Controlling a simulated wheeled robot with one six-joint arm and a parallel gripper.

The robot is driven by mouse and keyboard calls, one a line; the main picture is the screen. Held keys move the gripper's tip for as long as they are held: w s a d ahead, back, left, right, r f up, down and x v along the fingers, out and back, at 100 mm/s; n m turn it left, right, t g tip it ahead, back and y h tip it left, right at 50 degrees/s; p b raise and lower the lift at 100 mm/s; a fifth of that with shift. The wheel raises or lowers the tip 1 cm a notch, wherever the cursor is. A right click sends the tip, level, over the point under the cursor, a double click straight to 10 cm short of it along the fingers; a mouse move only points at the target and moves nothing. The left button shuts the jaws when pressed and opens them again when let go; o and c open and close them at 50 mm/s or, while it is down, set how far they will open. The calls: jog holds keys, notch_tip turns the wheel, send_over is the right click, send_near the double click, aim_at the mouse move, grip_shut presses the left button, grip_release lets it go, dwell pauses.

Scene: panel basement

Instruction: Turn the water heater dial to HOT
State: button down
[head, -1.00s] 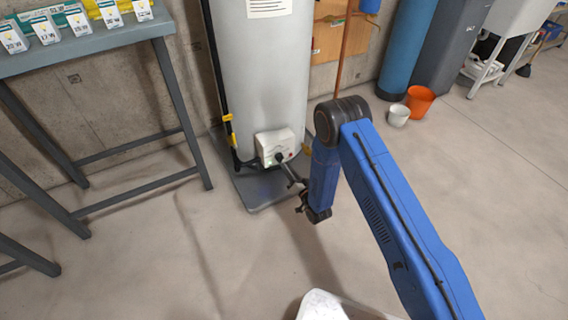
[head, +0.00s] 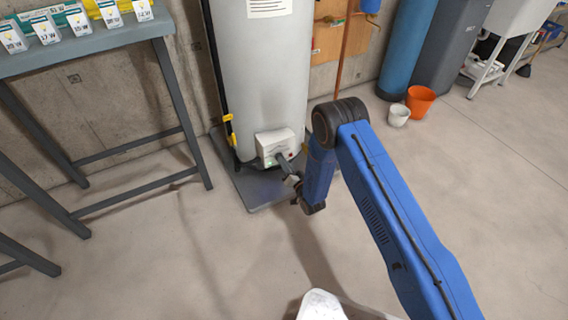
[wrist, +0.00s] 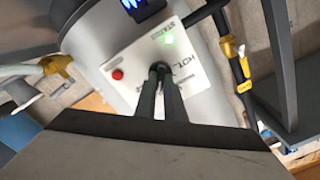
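The water heater (head: 262,75) is a tall pale grey cylinder, with a white control box (head: 277,143) low on its front. In the wrist view the box's panel (wrist: 196,88) carries a red button, a green status light and the lettering HOT. The panel looks tilted in that view. My gripper (head: 280,160) reaches the box from the front right. In the wrist view the two dark fingers of my gripper (wrist: 158,70) are close together, tips at the panel beside HOT. They appear shut on the dial, which the fingertips mostly hide; its pointer cannot be read.
A grey table (head: 90,42) with bulb boxes stands at the left. The heater stands on a dark grey base (head: 250,192).

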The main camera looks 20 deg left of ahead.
jog(key=shift+n, duration=0.4)
jog(key=n, duration=2.3)
jog(key=shift+s+a+f, duration=0.15)
jog(key=shift+s+a, duration=0.05)
jog(key=shift+s, duration=0.1)
jog(key=c, duration=1.8)
grip_release()
jog(key=shift+c, duration=0.2)
